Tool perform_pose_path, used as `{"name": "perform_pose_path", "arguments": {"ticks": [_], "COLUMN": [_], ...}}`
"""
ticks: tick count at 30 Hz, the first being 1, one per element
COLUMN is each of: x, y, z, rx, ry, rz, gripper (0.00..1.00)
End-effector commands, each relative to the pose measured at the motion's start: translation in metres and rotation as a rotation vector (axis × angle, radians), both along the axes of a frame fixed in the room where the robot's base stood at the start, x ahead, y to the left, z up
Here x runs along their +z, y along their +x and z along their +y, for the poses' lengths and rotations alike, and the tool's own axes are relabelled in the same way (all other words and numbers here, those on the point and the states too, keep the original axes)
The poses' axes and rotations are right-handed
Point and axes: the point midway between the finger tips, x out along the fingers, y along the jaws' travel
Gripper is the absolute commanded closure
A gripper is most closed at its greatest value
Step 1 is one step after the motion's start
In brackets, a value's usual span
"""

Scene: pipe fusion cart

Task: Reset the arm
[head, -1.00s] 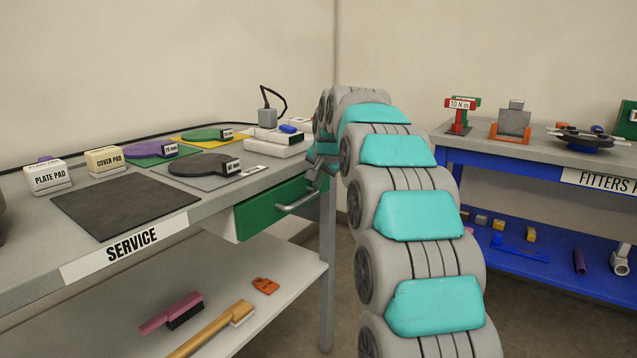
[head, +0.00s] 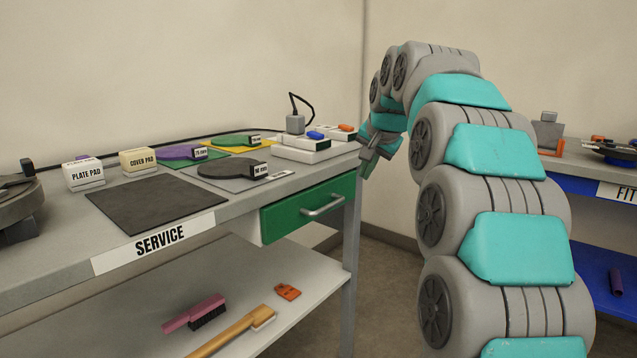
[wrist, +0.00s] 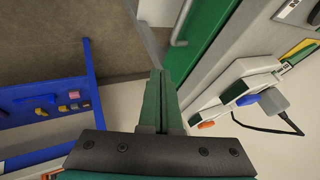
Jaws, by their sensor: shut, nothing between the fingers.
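My gripper (head: 370,158) hangs at the end of my raised, curved arm in the head view, just right of the service bench's right end. Its fingers point down and are closed together with nothing between them. In the wrist view the closed green fingers (wrist: 160,105) reach forward into free space. The green drawer (head: 310,208) with its grey handle (head: 322,205) is below and left of the gripper, apart from it.
The service bench (head: 228,216) holds a black mat, labelled pads, coloured discs and a white charger (head: 300,142). A brush (head: 195,313) lies on its lower shelf. The blue fitters' bench (head: 590,185) stands behind my arm at right. Floor shows between the benches.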

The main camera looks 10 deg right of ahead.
Motion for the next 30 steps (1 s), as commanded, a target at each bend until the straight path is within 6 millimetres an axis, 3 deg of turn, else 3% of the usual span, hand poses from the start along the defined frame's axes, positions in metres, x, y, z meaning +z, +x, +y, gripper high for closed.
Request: {"name": "perform_pose_path", "arguments": {"ticks": [5,11,21,30], "x": [-0.011,-0.057,-0.149,-0.231], "y": [-0.016,-0.076,-0.218,-0.362], "z": [0.013,0.049,0.099,0.117], "rx": [0.038,0.171,0.425,0.641], "ry": [-0.014,-0.059,-0.136,-0.18], "rz": [0.036,0.166,0.41,0.615], "gripper": [1.0,1.0,1.0,1.0]}}
